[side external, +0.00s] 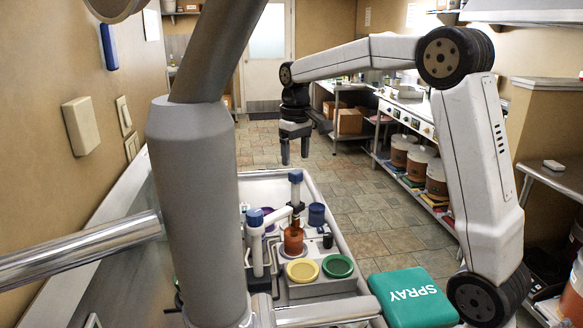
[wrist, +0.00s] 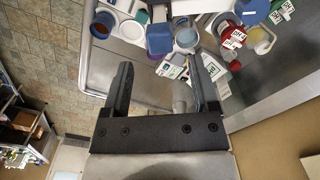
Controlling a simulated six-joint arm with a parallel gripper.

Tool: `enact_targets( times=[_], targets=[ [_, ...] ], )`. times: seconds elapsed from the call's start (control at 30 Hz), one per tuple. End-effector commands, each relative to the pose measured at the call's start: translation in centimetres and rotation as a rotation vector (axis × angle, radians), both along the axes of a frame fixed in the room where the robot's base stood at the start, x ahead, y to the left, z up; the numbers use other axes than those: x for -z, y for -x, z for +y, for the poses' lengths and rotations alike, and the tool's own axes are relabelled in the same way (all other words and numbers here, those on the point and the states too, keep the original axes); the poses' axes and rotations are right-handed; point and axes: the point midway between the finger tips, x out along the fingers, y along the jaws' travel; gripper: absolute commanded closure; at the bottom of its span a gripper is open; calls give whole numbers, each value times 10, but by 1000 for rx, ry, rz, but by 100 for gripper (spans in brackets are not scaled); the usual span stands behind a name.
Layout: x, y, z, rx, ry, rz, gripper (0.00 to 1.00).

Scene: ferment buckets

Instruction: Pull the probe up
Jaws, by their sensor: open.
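A blue-topped upright piece (side external: 295,177), which looks like the probe, stands over an amber vessel (side external: 293,238) in the side view. A white arm from a white post with a blue cap (side external: 256,242) reaches toward it. How deep its lower end sits in the vessel I cannot tell. My gripper (side external: 294,152) hangs above and beyond it, fingers pointing down, open and empty. In the wrist view my gripper (wrist: 162,78) shows its two fingers wide apart with nothing between them. I cannot clearly identify the probe in the wrist view.
The pale tray (side external: 318,190) holds a yellow dish (side external: 302,271), a green dish (side external: 338,266) and a blue container (side external: 316,214). A green SPRAY box (side external: 412,298) is at front right. The wrist view shows a blue block (wrist: 160,40) and labelled red items (wrist: 232,40).

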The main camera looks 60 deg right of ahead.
Motion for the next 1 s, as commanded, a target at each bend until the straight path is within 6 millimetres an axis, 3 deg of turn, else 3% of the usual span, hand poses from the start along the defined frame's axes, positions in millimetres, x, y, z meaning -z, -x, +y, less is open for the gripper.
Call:
enact_targets(
  times=[0.1,0.33,1.0],
  targets=[
    [-16,0,0,0,1,-4,24],
    [-35,0,0,0,0,-1,24],
    [-37,0,0,0,0,-1,24]
  ],
)
